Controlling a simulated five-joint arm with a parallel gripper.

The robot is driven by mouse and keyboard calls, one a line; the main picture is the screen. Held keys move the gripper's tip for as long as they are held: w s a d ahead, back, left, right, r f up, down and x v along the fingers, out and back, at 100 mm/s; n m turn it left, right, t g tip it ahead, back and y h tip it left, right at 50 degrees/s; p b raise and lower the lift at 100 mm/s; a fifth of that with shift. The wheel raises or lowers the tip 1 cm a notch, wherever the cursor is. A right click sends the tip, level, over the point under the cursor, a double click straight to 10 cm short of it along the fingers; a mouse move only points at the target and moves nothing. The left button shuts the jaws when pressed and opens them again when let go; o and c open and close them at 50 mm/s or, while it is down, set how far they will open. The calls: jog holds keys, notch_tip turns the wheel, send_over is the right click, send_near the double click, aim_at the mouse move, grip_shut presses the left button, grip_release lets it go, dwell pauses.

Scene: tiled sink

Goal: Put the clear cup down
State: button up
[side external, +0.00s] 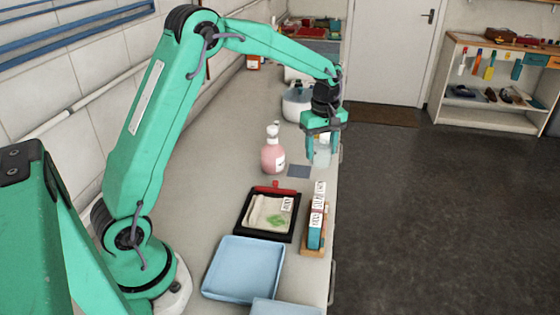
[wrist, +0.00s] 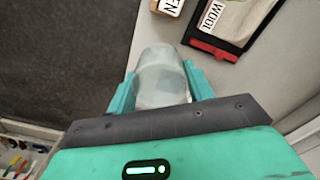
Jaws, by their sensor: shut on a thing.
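The clear cup (side external: 322,157) is a pale, see-through vessel between the fingers of my gripper (side external: 321,150) near the right edge of the counter. My gripper is shut on it, with one green finger on each side. In the wrist view the cup (wrist: 161,78) shows between the two fingertips (wrist: 160,84), its lower part hidden by the gripper body. I cannot tell whether the cup's base touches the counter. A flat blue-grey square (side external: 299,171) lies on the counter just left of and nearer than the cup.
A pink bottle (side external: 273,152) stands left of the cup, and a white pot (side external: 296,104) stands behind. Nearer are a black tray with a cloth (side external: 243,222), a rack of labelled blocks (side external: 317,218) and a blue tray (side external: 243,268). The counter drops to dark floor at right.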

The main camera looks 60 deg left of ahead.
jog(key=shift+s+r+n, duration=0.1)
jog(key=shift+s+n, duration=0.05)
jog(key=shift+n, duration=0.5)
jog(key=shift+s+r+n, duration=0.1)
jog(key=shift+n, duration=0.55)
jog(key=shift+a, duration=0.1)
jog(key=w+a+f, duration=0.1)
jog(key=a+f, duration=0.1)
jog(key=a, duration=0.1)
jog(key=a+f, duration=0.2)
jog(key=a, duration=0.2)
jog(key=w+a+f, duration=0.1)
jog(key=a+f, duration=0.2)
jog(key=a, duration=0.1)
jog(key=shift+w+a, duration=0.2)
jog(key=shift+w, duration=0.1)
jog(key=shift+f, duration=2.05)
jog(key=shift+f, duration=0.1)
jog(key=o, duration=1)
jog(key=shift+c, duration=0.2)
